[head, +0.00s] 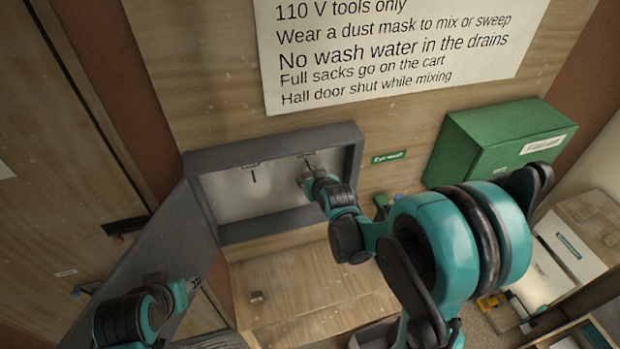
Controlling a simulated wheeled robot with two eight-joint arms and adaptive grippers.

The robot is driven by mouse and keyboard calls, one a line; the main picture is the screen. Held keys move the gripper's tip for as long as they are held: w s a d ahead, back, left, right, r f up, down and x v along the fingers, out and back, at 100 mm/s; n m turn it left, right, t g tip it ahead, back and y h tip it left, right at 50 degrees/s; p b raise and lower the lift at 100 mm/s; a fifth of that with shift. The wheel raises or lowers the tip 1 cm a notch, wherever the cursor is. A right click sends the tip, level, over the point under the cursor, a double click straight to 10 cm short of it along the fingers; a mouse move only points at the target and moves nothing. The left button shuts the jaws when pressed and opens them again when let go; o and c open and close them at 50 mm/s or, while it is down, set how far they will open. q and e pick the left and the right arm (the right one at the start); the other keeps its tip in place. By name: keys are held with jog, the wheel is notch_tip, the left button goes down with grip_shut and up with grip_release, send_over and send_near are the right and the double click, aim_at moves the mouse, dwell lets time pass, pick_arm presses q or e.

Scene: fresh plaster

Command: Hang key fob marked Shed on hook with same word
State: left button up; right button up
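A shallow grey wall cabinet (273,152) stands open, with its grey door (150,270) swung out to the left. Inside, a small dark hook or hanging piece (252,172) shows on the pale back panel, left of centre. My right gripper (308,178) reaches into the cabinet's right half, close to the back panel by another small dark hook-like piece (308,160). Its fingers are too small and dark to tell their opening. I cannot make out a fob or the word Shed. My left gripper (196,283) is low at the left, over the cabinet door; its fingers are unclear.
A sign with site rules (395,45) is above the cabinet. A green box (495,143) is on the wall at right, with a small green label (388,157) between. A wooden surface (290,290) lies below the cabinet. My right arm covers much of the lower right.

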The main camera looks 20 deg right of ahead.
jog(key=o, duration=0.4)
jog(key=shift+o, duration=0.2)
jog(key=v, duration=1.2)
jog(key=s+f+g+b, duration=0.1)
jog(key=s+f+b, duration=0.4)
jog(key=f+b, duration=0.5)
jog(key=s+f+g+b, duration=0.1)
jog(key=s+f+b, duration=0.5)
jog(key=f+b, duration=0.5)
jog(key=s+f+g+b, duration=0.2)
jog(key=s+f+b, duration=0.4)
jog(key=f+b, duration=0.4)
notch_tip(320, 180, down, 2)
jog(key=shift+b, duration=0.4)
